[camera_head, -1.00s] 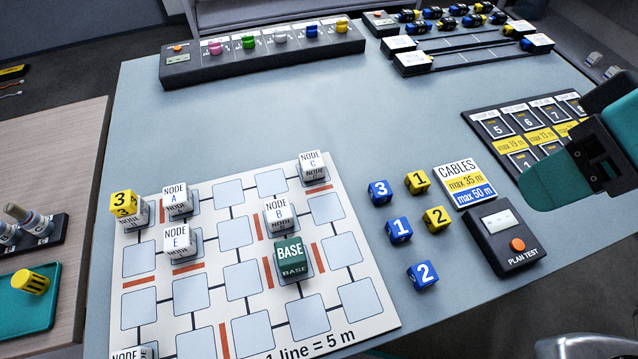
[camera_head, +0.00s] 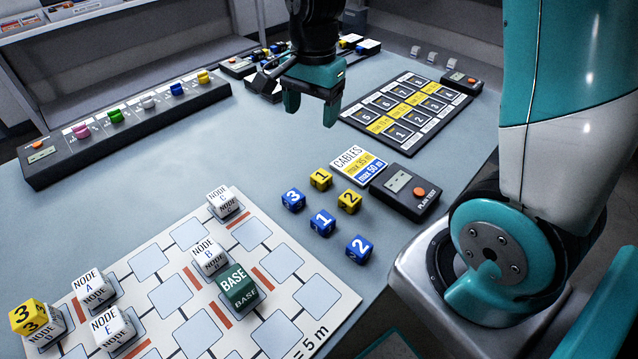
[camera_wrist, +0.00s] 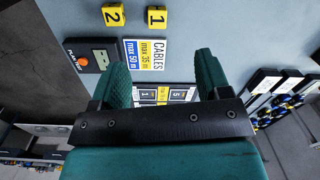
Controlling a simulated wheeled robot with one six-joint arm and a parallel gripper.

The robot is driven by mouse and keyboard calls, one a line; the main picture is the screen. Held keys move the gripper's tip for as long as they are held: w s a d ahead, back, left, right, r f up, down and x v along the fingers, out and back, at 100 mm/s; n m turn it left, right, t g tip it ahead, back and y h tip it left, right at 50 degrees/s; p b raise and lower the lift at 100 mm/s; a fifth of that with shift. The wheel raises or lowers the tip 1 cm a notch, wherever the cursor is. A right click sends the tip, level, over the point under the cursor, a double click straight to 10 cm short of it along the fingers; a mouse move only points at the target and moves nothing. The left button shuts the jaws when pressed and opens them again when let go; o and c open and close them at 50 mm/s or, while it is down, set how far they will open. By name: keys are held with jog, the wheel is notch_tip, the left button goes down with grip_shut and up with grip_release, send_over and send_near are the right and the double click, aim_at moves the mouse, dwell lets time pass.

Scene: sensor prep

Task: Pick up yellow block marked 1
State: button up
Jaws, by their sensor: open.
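The yellow block marked 1 (camera_head: 321,179) stands on the grey-blue table, just left of the cables card. It also shows in the wrist view (camera_wrist: 157,18), beyond my fingertips near the top edge. My gripper (camera_head: 308,112) is open and empty above the table, farther back than the block and apart from it. Its two teal fingers (camera_wrist: 162,72) spread wide in the wrist view. The yellow block marked 2 (camera_head: 349,200) stands beside the block marked 1, a little nearer and to the right.
Blue blocks marked 3 (camera_head: 293,200), 1 (camera_head: 322,222) and 2 (camera_head: 359,249) stand close by. The cables card (camera_head: 357,165) and plan tester (camera_head: 405,193) lie right of the yellow blocks. A node board (camera_head: 285,268) fills the front left. Table left of the blocks is clear.

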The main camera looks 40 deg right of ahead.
notch_tip(320, 180, down, 2)
jog(key=w+d+f+m, duration=0.1)
jog(key=d+m, duration=0.1)
send_over(321, 175)
jog(key=shift+h, duration=0.3)
jog(key=f, duration=1)
jog(key=shift+w+a+f, duration=0.15)
jog(key=shift+w+f, duration=0.1)
jog(key=shift+w, duration=0.05)
jog(key=f, duration=0.5)
jog(key=shift+s+f, duration=0.3)
jog(key=shift+s, duration=0.05)
jog(key=c, duration=1)
